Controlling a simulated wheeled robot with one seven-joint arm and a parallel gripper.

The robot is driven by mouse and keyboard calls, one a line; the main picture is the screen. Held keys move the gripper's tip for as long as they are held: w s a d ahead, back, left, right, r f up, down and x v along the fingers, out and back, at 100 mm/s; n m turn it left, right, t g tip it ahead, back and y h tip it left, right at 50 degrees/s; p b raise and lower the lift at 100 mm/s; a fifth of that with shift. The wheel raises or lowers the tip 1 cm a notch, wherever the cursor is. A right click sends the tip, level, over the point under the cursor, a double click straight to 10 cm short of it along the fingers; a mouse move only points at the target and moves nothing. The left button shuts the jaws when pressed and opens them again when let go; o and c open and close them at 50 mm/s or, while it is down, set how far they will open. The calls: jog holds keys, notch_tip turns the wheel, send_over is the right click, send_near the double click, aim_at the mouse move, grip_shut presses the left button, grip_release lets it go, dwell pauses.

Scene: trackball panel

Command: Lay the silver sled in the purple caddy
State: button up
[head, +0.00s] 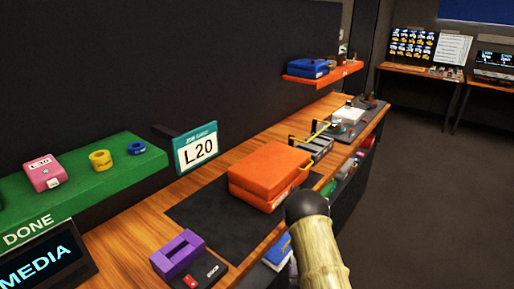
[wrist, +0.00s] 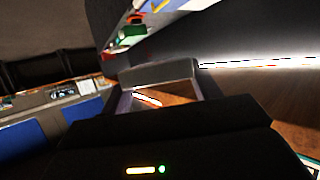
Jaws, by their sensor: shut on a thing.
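The purple caddy (head: 178,252) stands near the front left of the wooden bench, with an open recess in its top. In the wrist view my gripper (wrist: 160,92) is shut on a grey, bar-like piece (wrist: 155,72), which looks like the silver sled. Only part of it shows, and its lower part and the exact grip are hard to make out. In the head view my gripper and the held piece cannot be clearly told; my arm fills the lower middle, well right of the caddy.
An orange case (head: 268,174) sits on a dark mat (head: 215,215) between caddy and arm. A black box (head: 203,273) is right beside the caddy. Grey floor is open at right.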

jog(key=r+p, duration=0.1)
jog(key=r, duration=0.1)
jog(key=r+p, duration=0.2)
jog(key=s+r+p, duration=0.1)
jog(key=r, duration=0.1)
jog(key=shift+s+r+p, duration=0.1)
jog(key=shift+r+p, duration=0.2)
jog(key=shift+f, duration=0.1)
jog(key=s+f, duration=0.4)
jog(key=f, duration=0.1)
jog(key=shift+s+f, duration=0.15)
jog(key=shift+f, duration=0.05)
